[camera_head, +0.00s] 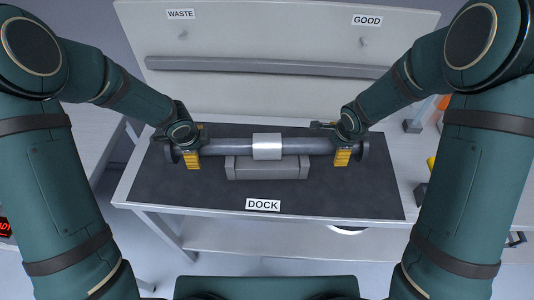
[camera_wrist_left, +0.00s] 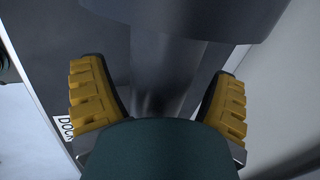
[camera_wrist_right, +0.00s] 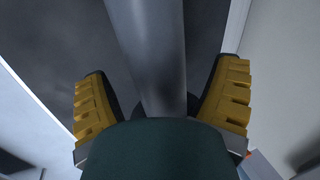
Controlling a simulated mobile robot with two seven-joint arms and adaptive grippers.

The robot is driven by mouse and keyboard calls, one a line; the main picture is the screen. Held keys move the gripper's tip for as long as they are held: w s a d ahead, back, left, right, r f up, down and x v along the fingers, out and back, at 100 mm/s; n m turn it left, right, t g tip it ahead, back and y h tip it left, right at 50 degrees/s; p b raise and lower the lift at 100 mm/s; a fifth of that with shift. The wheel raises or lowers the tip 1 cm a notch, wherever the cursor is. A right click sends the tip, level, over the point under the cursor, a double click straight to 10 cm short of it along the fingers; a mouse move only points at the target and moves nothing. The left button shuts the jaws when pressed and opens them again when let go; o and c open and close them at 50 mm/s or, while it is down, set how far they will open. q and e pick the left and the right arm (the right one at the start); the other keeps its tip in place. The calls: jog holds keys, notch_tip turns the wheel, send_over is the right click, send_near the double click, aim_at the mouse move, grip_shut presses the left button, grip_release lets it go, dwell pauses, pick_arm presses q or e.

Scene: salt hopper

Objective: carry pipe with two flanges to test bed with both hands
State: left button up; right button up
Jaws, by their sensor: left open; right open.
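The pipe (camera_head: 230,147) is grey with a silver sleeve (camera_head: 267,147) at its middle and a dark round flange at each end. It lies level above a grey block (camera_head: 267,168) on the dark dock mat (camera_head: 180,193). My left gripper (camera_head: 192,160) is open around the pipe near its left flange (camera_head: 169,152). My right gripper (camera_head: 342,157) is open around the pipe near its right flange (camera_head: 364,147). In the left wrist view the pipe (camera_wrist_left: 165,70) passes between the yellow fingers. The right wrist view shows the pipe (camera_wrist_right: 150,50) between open fingers too.
A white back panel (camera_head: 275,105) carries the labels WASTE (camera_head: 180,14) and GOOD (camera_head: 367,20) and a long grey bar (camera_head: 260,67). The DOCK label (camera_head: 263,205) is at the mat's front. Orange and yellow items stand at the right.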

pick_arm(q)
jog(key=shift+w+f, duration=0.1)
jog(key=shift+f, duration=0.3)
pick_arm(e)
jog(key=shift+w+f, duration=0.1)
jog(key=shift+f, duration=0.3)
pick_arm(q)
jog(key=c, duration=1.5)
pick_arm(e)
jog(key=c, duration=1.4)
pick_arm(q)
jog(key=shift+o, duration=0.2)
jog(key=shift+w+r, duration=0.1)
pick_arm(e)
jog(key=shift+w, duration=0.1)
pick_arm(q)
jog(key=shift+r, duration=0.15)
pick_arm(e)
jog(key=shift+r, duration=0.2)
